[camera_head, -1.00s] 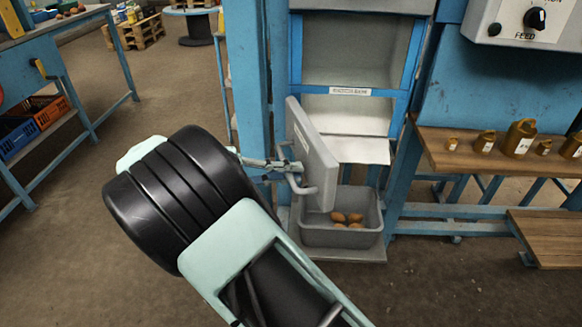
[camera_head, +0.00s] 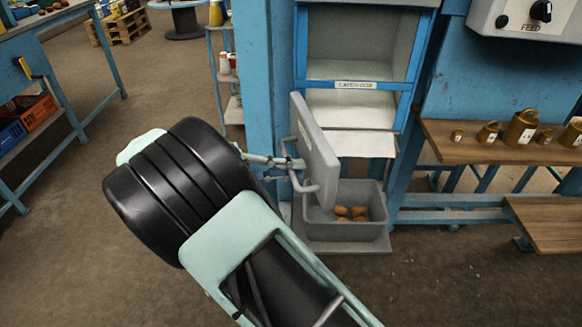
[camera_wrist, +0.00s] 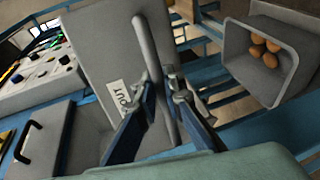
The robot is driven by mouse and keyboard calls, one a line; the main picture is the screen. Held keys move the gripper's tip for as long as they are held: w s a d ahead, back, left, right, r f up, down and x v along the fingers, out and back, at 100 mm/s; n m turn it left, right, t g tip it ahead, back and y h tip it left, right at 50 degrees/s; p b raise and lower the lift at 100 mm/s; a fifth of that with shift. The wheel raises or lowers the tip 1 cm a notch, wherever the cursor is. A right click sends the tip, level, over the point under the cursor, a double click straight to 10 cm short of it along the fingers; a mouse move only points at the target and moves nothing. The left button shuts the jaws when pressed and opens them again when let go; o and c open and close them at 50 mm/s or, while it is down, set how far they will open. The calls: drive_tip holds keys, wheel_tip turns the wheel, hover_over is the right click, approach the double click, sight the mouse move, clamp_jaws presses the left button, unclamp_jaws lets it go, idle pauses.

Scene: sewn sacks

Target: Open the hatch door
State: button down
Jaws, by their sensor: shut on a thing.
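The grey hatch door (camera_head: 318,155) stands swung out to the left of its opening in the blue frame, seen nearly edge-on in the head view. In the wrist view the door (camera_wrist: 95,60) fills the upper left, with a label ending in "OUT" and a grey bar handle (camera_wrist: 155,75). My gripper (camera_head: 290,165) is at the handle; in the wrist view its fingers (camera_wrist: 163,105) lie on both sides of the bar, shut on it. The opening behind the door shows an empty grey chute (camera_head: 350,110).
A grey bin (camera_head: 345,228) with several brown potato-like items stands below the opening. A wooden shelf (camera_head: 480,150) with brass weights is at right, under a control box (camera_head: 525,18). Blue posts flank the hatch.

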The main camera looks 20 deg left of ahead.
drive_tip(key=c, duration=2)
unclamp_jaws()
drive_tip(key=shift+a, duration=0.1)
drive_tip(key=v, duration=1.1)
drive_tip(key=shift+s+a+r, duration=0.1)
drive_tip(key=shift+s+a, duration=0.1)
drive_tip(key=shift+a, duration=0.15)
